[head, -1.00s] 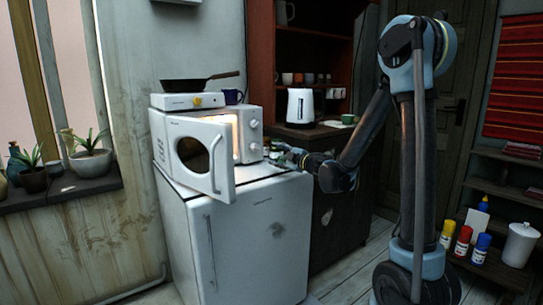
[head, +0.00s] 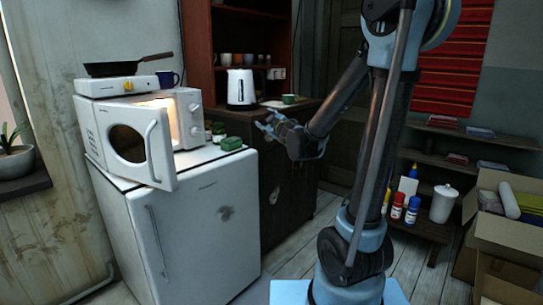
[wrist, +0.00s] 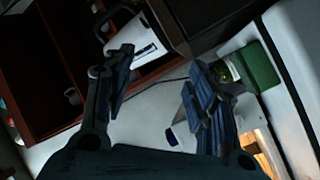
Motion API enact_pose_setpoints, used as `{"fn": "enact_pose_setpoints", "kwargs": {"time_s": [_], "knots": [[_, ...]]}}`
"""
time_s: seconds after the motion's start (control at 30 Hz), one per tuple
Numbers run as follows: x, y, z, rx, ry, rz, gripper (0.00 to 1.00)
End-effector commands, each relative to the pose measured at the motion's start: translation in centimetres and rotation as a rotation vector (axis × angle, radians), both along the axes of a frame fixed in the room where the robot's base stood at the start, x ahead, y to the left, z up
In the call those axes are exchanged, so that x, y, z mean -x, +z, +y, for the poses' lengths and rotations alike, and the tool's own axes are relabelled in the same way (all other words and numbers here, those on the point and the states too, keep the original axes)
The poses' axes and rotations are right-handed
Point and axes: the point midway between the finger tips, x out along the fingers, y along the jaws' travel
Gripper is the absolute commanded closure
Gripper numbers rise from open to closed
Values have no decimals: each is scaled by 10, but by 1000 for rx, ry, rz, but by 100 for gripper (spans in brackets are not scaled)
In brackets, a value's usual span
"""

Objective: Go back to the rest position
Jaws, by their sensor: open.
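My gripper (head: 271,127) is open and empty in the head view. It hangs in the air to the right of the white fridge (head: 190,222), in front of the dark cabinet (head: 283,190). In the wrist view its two dark fingers (wrist: 158,72) are spread apart with nothing between them. A green block (head: 231,144) lies on the fridge top near its right edge, apart from the gripper. It also shows in the wrist view (wrist: 259,66), beyond the right finger. Small jars (head: 217,131) stand beside it. The white microwave (head: 188,118) has its door open and is lit inside.
A white kettle (head: 241,88) and a green cup (head: 289,99) stand on the cabinet. A dark pan (head: 125,67) sits on a hot plate (head: 117,85) above the microwave, beside a blue mug (head: 168,78). Cardboard boxes (head: 510,240) and a low shelf (head: 425,228) are at right.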

Motion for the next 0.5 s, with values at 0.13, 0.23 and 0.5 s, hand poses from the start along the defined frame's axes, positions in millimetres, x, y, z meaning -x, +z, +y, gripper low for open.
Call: {"fn": "enact_pose_setpoints", "kwargs": {"time_s": [0.13,0.23,0.5], "knots": [[13,-4,-66,-56,-189,87,48],[28,-15,-106,-91,-304,164,48],[94,-65,-195,-178,-571,424,48]]}}
